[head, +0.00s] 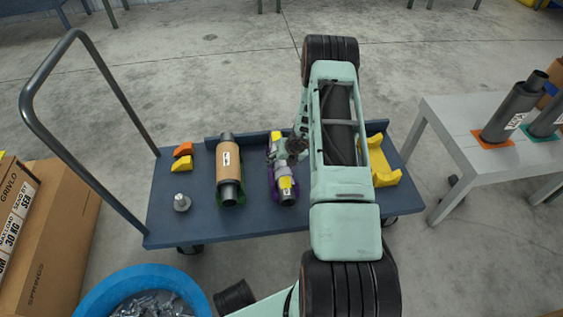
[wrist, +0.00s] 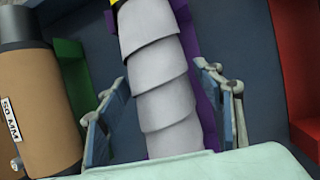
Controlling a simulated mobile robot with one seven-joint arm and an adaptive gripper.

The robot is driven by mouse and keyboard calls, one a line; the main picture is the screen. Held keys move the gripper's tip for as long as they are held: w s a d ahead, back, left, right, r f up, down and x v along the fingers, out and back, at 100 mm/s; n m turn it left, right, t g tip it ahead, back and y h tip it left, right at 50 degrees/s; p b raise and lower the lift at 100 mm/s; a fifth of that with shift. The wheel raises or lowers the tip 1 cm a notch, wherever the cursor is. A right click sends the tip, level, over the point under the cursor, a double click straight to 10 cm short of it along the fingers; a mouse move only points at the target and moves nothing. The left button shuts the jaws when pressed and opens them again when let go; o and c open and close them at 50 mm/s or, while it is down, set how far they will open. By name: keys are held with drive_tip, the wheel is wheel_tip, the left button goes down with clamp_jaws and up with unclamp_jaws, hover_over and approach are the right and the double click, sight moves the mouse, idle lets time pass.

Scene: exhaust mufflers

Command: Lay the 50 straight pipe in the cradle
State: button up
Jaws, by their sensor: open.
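A tan-wrapped straight pipe (head: 230,158) with dark ends lies in a green cradle (head: 243,196) on the blue cart; in the wrist view its label on the tan pipe (wrist: 45,110) reads 50 MM. A grey ribbed pipe with yellow parts (head: 285,185) lies in a purple cradle (head: 271,182) to its right. My gripper (wrist: 165,100) is open, its fingers on either side of the grey ribbed pipe (wrist: 160,75). Whether they touch it I cannot tell. In the head view my arm hides part of the gripper (head: 292,148).
A yellow cradle (head: 391,178) stands empty at the cart's right. A red part (wrist: 298,70) shows at the wrist view's right. Orange (head: 183,149) and yellow (head: 181,165) blocks and a metal piece (head: 182,202) sit at left. A grey table (head: 450,130) stands right; a blue bin (head: 95,295) is in front.

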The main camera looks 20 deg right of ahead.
drive_tip(key=v, duration=1.2)
